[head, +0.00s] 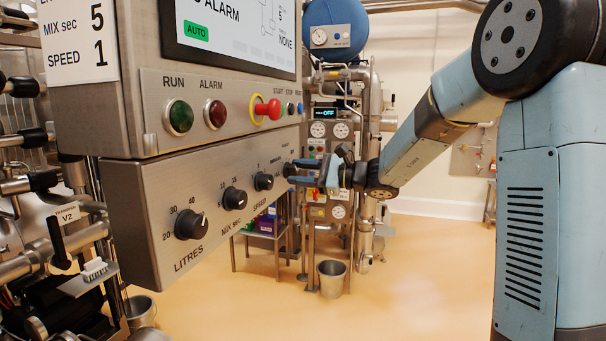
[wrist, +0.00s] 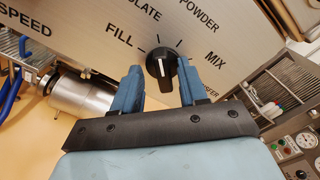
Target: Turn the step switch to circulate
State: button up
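The step switch is a black round knob (wrist: 161,64) on the panel's front, with tick marks around it. The wrist view shows the labels FILL, POWDER and MIX, and part of a word ending in LATE. My gripper (wrist: 160,80) is open, one blue finger on each side of the knob, with visible gaps. In the head view my gripper (head: 302,173) is at the panel's far right end and largely hides the switch.
The same lower panel (head: 155,245) carries LITRES (head: 190,224), MIX SEC (head: 234,198) and SPEED (head: 263,181) knobs. Above it are a green RUN light (head: 178,116), a red ALARM light (head: 215,113) and a red button (head: 268,109). Pipes and gauges stand behind; the floor at right is clear.

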jog(key=shift+d, duration=0.15)
jog(key=shift+d, duration=0.25)
jog(key=v, duration=1.3)
